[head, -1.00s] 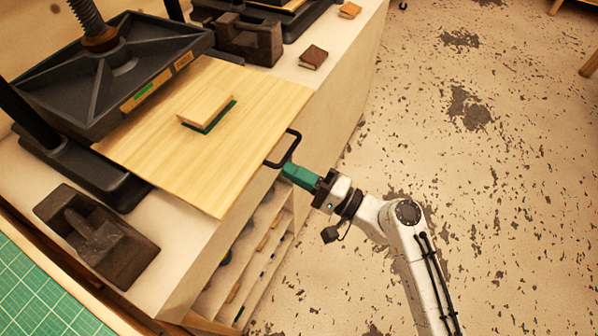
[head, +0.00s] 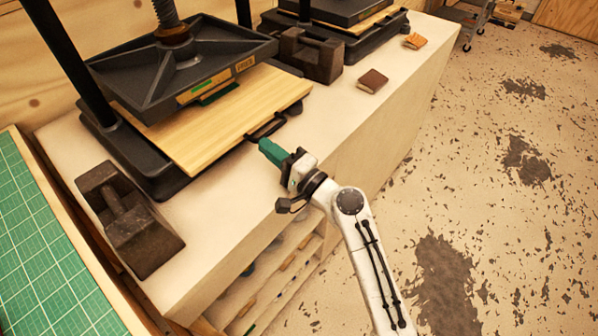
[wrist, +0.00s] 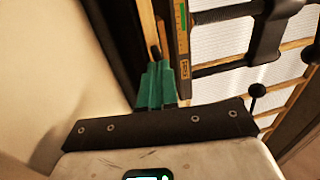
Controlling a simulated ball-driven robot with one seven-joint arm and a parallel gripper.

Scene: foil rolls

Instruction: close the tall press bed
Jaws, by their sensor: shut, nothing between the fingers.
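The near black press (head: 190,72) stands on the pale bench, its screw and platen above a wooden bed (head: 225,118). The bed sticks out towards me from under the platen, with a black handle (head: 268,127) on its front edge. A book with a green edge (head: 219,94) lies on the bed, mostly hidden by the platen. My gripper (head: 264,144) has green fingers, shut and empty, at the handle's near end; I cannot tell whether they touch it. In the wrist view the shut fingers (wrist: 156,85) point towards the bed's edge.
A dark iron weight (head: 130,218) sits left of the bed, another (head: 308,54) behind. A second press (head: 335,28) stands further back. A brown book (head: 372,81) and an orange block (head: 415,41) lie on the bench. A green cutting mat (head: 45,240) is at left.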

